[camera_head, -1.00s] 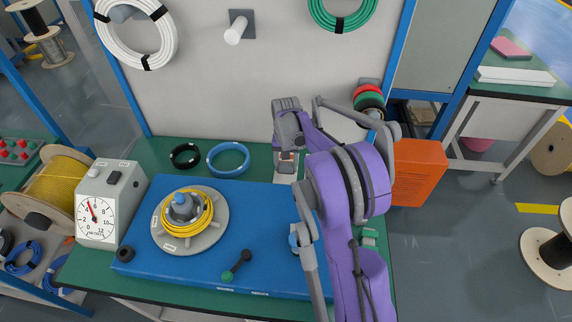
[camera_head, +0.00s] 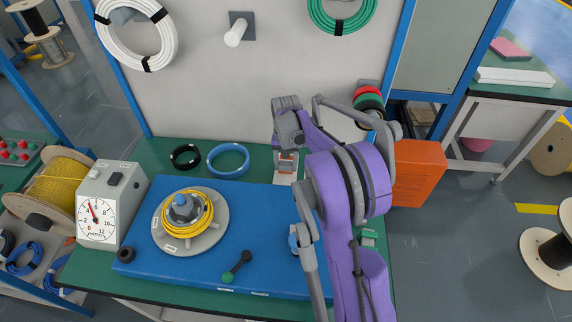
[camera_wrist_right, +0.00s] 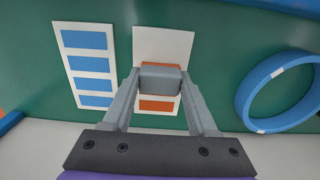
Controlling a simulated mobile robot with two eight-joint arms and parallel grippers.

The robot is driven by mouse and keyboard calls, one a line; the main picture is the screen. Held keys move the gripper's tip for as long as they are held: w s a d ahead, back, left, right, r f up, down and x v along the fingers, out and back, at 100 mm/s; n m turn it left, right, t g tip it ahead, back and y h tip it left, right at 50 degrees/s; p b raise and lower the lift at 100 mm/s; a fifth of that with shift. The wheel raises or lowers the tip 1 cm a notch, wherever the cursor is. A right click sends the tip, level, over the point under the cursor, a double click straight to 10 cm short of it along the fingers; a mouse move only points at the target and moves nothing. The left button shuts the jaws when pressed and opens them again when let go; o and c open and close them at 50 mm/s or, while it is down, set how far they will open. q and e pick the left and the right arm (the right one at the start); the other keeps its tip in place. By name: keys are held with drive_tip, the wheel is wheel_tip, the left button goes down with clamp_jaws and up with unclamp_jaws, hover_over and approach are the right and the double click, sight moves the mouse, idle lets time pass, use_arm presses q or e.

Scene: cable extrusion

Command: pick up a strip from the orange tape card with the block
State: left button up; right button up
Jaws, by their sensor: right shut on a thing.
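The orange tape card (camera_wrist_right: 165,40) is a white card on the green bench top in the right wrist view. It also shows below my right gripper in the head view (camera_head: 284,179). One orange strip (camera_wrist_right: 156,105) shows on the card's near part, and a sliver of orange shows at the block's far edge. My right gripper (camera_wrist_right: 160,82) is shut on the grey block (camera_wrist_right: 160,78), which sits between its fingertips over the card and hides its middle. I cannot tell whether the block touches the card. My left gripper is not in view.
A white card with several blue strips (camera_wrist_right: 88,92) lies left of the orange one in the wrist view. A blue cable ring (camera_wrist_right: 248,92) lies to its right. In the head view, a blue mat (camera_head: 220,265) holds a yellow coil on a grey disc (camera_head: 218,228).

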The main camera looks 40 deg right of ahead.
drive_tip(key=shift+r+p, duration=1.9)
drive_tip(key=shift+r, duration=1.6)
drive_tip(key=shift+f, duration=0.1)
